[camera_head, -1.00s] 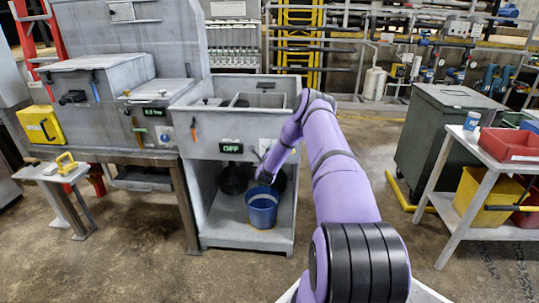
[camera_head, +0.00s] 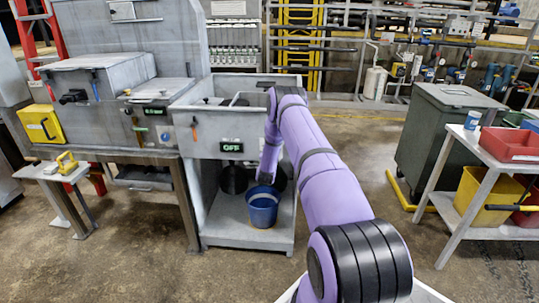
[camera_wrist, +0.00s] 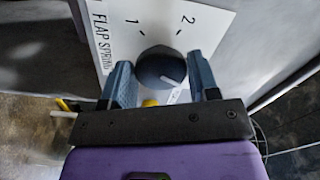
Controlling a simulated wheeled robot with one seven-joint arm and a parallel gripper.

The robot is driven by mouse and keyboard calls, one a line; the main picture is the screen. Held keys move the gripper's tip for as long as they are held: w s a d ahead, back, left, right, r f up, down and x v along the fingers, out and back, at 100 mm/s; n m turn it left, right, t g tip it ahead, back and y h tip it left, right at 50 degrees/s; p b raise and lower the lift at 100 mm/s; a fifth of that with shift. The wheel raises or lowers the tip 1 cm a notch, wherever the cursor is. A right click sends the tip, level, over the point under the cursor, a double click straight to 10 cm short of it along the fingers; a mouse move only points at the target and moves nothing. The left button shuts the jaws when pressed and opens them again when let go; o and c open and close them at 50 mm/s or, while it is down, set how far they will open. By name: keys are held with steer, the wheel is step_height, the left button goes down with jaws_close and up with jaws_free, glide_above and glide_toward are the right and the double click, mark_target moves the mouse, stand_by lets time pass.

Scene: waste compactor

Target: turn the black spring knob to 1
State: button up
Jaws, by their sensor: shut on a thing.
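In the wrist view the black knob (camera_wrist: 153,68) sits on a white label plate (camera_wrist: 150,25) with 1, 2 and "FLAP SPRING" printed on it. A pale pointer line shows on the knob's lower right, on the side away from the 1. My gripper (camera_wrist: 160,72) is shut on the knob, with one grey-blue finger on each side. In the head view my arm hides the knob and most of its plate at the front of the grey sink-like unit (camera_head: 205,140).
A green display reading OFF (camera_head: 232,147) is left of my arm. A blue bucket (camera_head: 263,208) stands on the shelf below. A grey bin (camera_head: 440,145) and a cart with a red tray (camera_head: 508,145) stand to the right. Open floor lies between.

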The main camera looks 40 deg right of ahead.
steer(key=shift+s+d+n, duration=0.1)
steer(key=shift+s+n, duration=0.05)
steer(key=shift+n, duration=5.15)
steer(key=shift+s+d+n, duration=0.1)
steer(key=shift+s+n, duration=0.05)
steer(key=shift+n, duration=5.15)
steer(key=shift+s+d+n, duration=0.1)
steer(key=shift+s+n, duration=0.05)
steer(key=shift+n, duration=5.15)
steer(key=o, duration=0.9)
